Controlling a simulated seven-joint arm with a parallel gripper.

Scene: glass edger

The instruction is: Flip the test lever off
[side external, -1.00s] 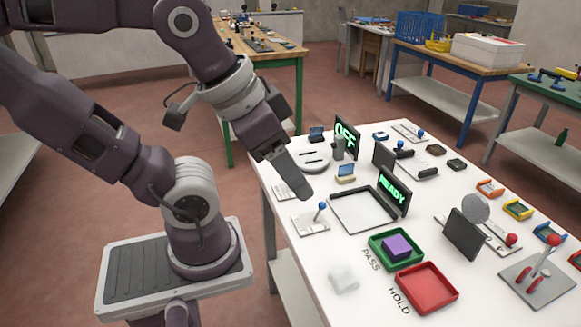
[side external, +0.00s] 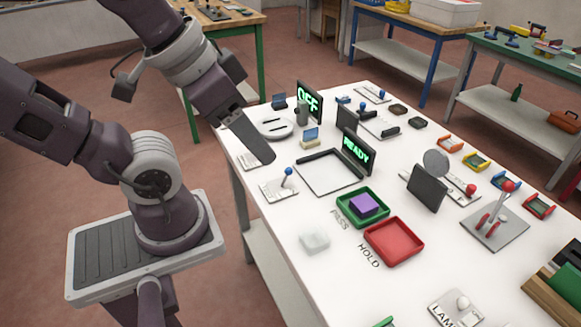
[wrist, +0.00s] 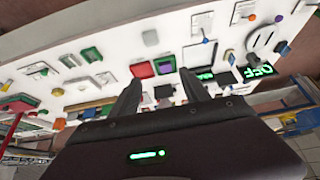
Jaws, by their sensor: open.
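No label reading "test" is legible, so I cannot tell which lever is the test lever. A blue-knobbed lever (side external: 288,172) stands on a white plate at the table's near left edge. A red-knobbed lever (side external: 471,189) and a larger red-handled lever (side external: 508,187) stand at the right. A white-knobbed lever (side external: 463,302) stands by lettering starting "LAM". Another blue knob (side external: 363,105) is at the back. My gripper (side external: 268,156) hangs above the left edge, up and left of the near blue-knobbed lever. In the wrist view its fingers (wrist: 161,90) are apart and empty.
A green "OFF" display (side external: 309,100) and a "READY" display (side external: 356,151) stand upright. A green tray (side external: 343,209) holds a purple block (side external: 364,204), beside a red tray (side external: 394,241). A dark panel (side external: 427,187) stands before the red-knobbed lever.

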